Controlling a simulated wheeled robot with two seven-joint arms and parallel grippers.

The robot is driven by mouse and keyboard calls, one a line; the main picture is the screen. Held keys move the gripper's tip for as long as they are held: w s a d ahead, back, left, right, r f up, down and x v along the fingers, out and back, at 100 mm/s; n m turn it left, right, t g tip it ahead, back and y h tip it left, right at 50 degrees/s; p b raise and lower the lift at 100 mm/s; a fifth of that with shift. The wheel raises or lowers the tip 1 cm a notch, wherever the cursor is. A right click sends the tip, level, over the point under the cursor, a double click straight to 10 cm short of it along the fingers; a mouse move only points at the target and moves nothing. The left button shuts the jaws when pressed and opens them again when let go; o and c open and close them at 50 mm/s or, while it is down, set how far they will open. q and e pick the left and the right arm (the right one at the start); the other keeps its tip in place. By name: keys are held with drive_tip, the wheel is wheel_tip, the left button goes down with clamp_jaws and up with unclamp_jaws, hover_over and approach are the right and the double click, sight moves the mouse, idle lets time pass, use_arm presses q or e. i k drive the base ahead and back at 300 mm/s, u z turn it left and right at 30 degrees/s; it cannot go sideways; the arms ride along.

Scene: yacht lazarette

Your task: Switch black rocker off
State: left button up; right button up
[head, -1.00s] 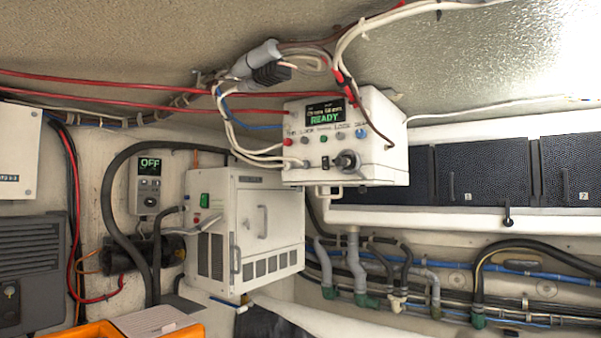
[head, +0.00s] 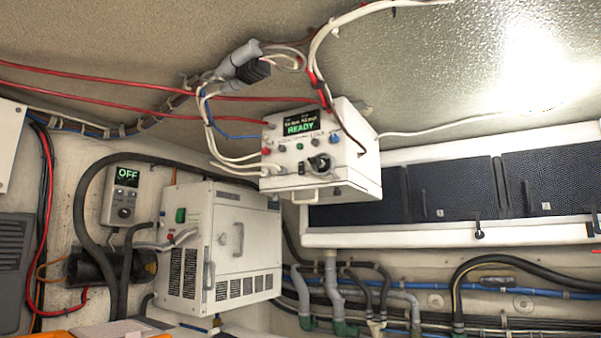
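A white control box (head: 350,181) hangs under the ceiling near the middle of the head view. Its dark display (head: 299,128) reads READY in green. Below the display are several small coloured buttons and a black control (head: 320,162) with a light-coloured base. I cannot tell whether this black control is the rocker or which way it is set. A small grey panel (head: 125,208) on the left wall has a display reading OFF and a round dark knob. Neither of my grippers is in view.
A white vented cabinet (head: 228,240) with a green switch (head: 181,215) stands below and left of the control box. Cables and red lines run along the ceiling. Dark locker doors (head: 452,190) line the right. Pipes and hoses run below them. An orange edge shows bottom left.

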sight(302, 165)
drive_tip(key=u, duration=0.2)
drive_tip(key=k, duration=0.5)
drive_tip(key=u, duration=0.6)
drive_tip(key=k, duration=0.85)
drive_tip(key=z, duration=0.25)
drive_tip(key=i, duration=0.6)
drive_tip(key=z, duration=0.75)
drive_tip(key=i, duration=0.95)
drive_tip(key=u, duration=0.9)
drive_tip(key=i, duration=0.5)
drive_tip(key=u, duration=0.55)
